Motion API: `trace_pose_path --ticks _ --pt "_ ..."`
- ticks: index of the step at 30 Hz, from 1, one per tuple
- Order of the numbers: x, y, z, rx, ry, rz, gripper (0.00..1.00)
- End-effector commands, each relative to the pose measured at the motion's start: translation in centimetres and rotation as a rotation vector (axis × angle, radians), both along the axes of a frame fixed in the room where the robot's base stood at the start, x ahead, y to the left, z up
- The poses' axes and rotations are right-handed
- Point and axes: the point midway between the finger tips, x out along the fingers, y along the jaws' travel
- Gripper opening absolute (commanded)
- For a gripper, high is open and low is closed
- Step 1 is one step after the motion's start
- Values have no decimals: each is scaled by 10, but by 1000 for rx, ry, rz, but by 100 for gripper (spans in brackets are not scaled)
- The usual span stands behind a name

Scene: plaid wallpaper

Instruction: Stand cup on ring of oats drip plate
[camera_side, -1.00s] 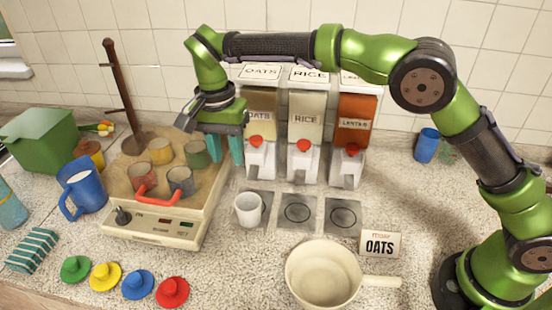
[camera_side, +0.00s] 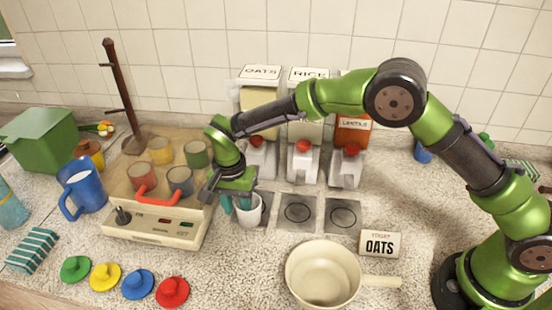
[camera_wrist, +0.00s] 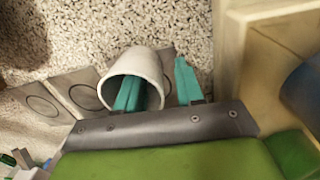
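The white cup (camera_side: 252,213) stands upright at the oats drip plate (camera_side: 268,203), the leftmost of the plates, covering its left part. The plate's ring is hidden, so I cannot tell how the cup sits on it. My gripper (camera_side: 235,204) is down at the cup, open, with teal fingers astride its left wall. In the wrist view, one finger of my gripper (camera_wrist: 160,84) reaches into the mouth of the cup (camera_wrist: 150,64), and the other is outside with a visible gap to the wall. A grey plate corner (camera_wrist: 169,56) shows beside the cup.
The tan cup-warmer machine (camera_side: 150,229) with several mugs stands close left of my gripper. Two bare ringed plates (camera_side: 297,213) lie to the right. Dispensers (camera_side: 303,160) stand behind, a cream pan (camera_side: 322,272) in front, and an OATS sign (camera_side: 380,245) at right.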

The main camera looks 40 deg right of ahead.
Motion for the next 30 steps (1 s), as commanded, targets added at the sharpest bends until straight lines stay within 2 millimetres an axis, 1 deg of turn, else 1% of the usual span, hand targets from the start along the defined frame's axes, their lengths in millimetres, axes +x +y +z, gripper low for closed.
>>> trace_pose_path --ticks 3,10,15,17,18,26,30 --pt "0 0 -3 0 1 0 37" --pt "0 0 -3 0 1 0 37" --pt "0 0 -3 0 1 0 11" --pt "0 0 -3 -1 1 0 2" --pt "0 0 -3 -1 1 0 0" --pt "1 -1 -3 0 0 -1 0" --pt "5 -5 -3 0 0 -2 0"
